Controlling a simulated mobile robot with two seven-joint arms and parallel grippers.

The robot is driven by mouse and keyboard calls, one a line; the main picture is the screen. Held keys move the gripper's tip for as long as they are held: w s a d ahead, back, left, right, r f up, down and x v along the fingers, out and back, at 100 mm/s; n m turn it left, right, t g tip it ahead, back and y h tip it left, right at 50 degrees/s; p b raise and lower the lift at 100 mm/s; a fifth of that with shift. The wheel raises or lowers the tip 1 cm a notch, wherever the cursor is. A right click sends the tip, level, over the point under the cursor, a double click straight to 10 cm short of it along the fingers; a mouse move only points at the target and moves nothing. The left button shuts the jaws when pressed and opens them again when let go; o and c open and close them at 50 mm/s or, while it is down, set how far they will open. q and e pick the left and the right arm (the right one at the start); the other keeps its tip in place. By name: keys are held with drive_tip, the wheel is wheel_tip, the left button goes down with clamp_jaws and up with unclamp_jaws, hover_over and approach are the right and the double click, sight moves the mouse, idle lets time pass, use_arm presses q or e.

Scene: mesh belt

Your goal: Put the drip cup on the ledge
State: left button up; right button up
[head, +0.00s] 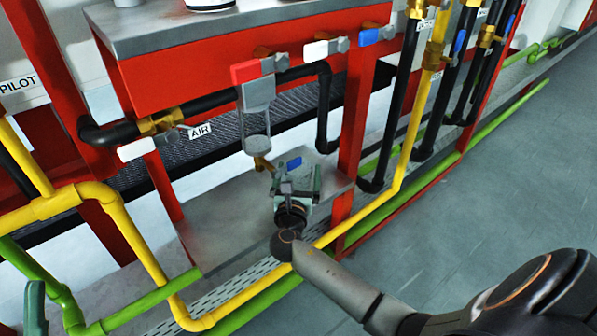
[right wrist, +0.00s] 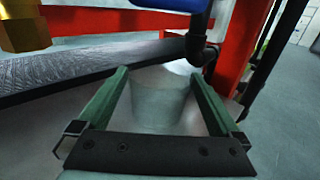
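The drip cup (right wrist: 158,105) is a pale grey, tapered cup in the right wrist view. It lies between the two green fingers of my right gripper (right wrist: 160,72), which are spread wide. Narrow gaps seem to show beside the cup, but contact near the tips is hard to judge. In the head view my right gripper (head: 295,183) is over the right part of the grey ledge (head: 225,225), and the cup is not clearly visible there.
A clear bowl (head: 256,128) with a brass drain hangs just behind my right gripper. A red post (head: 355,110) stands to its right. Yellow pipe (head: 235,298) and green pipe (head: 262,308) run along the ledge's front. Open floor (head: 480,200) lies at right.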

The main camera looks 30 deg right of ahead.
drive_tip(key=shift+r, duration=0.25)
drive_tip(key=p+v, duration=0.4)
drive_tip(key=v, duration=0.6)
drive_tip(key=shift+s+a, duration=0.15)
drive_tip(key=shift+s, duration=0.1)
drive_tip(key=shift+s+a+f, duration=0.1)
drive_tip(key=shift+s+a, duration=0.35)
drive_tip(key=shift+s, duration=0.05)
